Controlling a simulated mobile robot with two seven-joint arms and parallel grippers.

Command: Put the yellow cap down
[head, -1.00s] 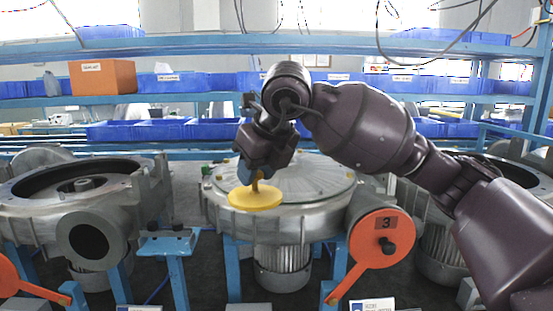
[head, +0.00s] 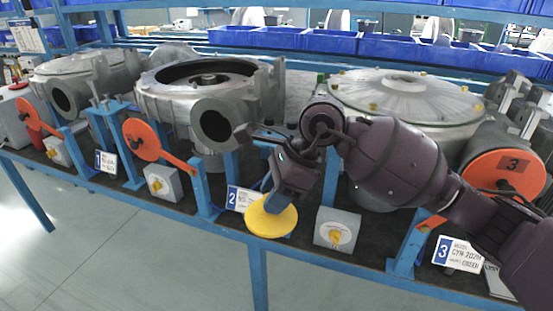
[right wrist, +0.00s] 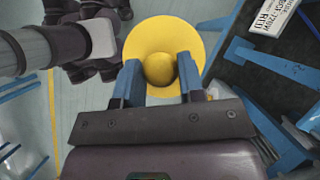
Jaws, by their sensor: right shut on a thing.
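The yellow cap (head: 271,218) is a flat round disc with a round knob. My right gripper (head: 277,193) is shut on its knob. In the right wrist view, the knob of the cap (right wrist: 160,68) sits between the two blue fingers (right wrist: 160,80), with the disc beyond. The cap overlaps the bench's front edge in the head view. The wrist view shows floor behind most of it, so it appears to hang just off the bench front. My left gripper is not in the head view.
The dark bench top (head: 375,237) carries several grey blowers, including one with a clear lid (head: 405,95). A grey switch box (head: 337,230) and a number 2 placard (head: 243,199) stand near the cap. Orange discs (head: 503,172) stand along the front. Open floor (head: 120,255) lies in front.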

